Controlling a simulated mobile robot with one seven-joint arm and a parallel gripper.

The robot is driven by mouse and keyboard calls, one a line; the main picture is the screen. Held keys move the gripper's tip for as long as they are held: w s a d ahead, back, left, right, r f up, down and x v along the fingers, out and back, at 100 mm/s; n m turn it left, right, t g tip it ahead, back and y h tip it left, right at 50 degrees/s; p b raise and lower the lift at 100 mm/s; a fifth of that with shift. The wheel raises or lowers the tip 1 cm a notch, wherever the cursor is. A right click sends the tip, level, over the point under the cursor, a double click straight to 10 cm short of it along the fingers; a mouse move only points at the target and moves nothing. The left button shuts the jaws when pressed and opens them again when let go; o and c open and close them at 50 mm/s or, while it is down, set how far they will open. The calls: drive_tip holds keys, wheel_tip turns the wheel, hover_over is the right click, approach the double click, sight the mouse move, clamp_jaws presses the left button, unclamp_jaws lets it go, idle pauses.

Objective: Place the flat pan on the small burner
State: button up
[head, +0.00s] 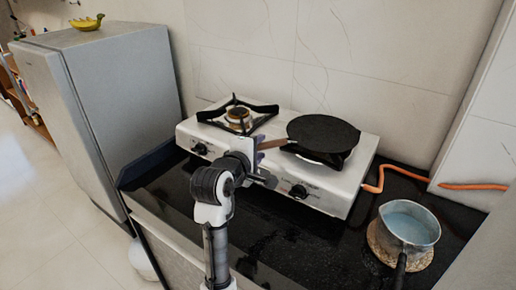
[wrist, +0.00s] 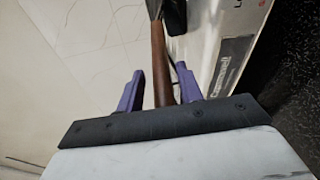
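The flat pan (head: 322,133) is black and round and sits on the right burner of the white two-burner stove (head: 320,185). Its brown handle (wrist: 158,60) points left toward my gripper (head: 262,151). In the wrist view my gripper (wrist: 159,69) is open, with one purple finger on each side of the handle. A gap shows at the left finger; the right finger is close to the handle, and I cannot tell if it touches. The left burner (head: 238,115) is bare, with a brass-coloured head and black grate. The right burner is mostly hidden under the pan, so I cannot compare sizes.
A saucepan (head: 410,222) stands on a round cork-coloured mat (head: 378,238) at the right of the black counter (head: 290,245). An orange hose (head: 400,171) runs from the stove to the right.

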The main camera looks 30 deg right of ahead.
drive_tip(key=shift+o, duration=0.3)
drive_tip(key=b+v, duration=0.1)
drive_tip(key=v, duration=1.1)
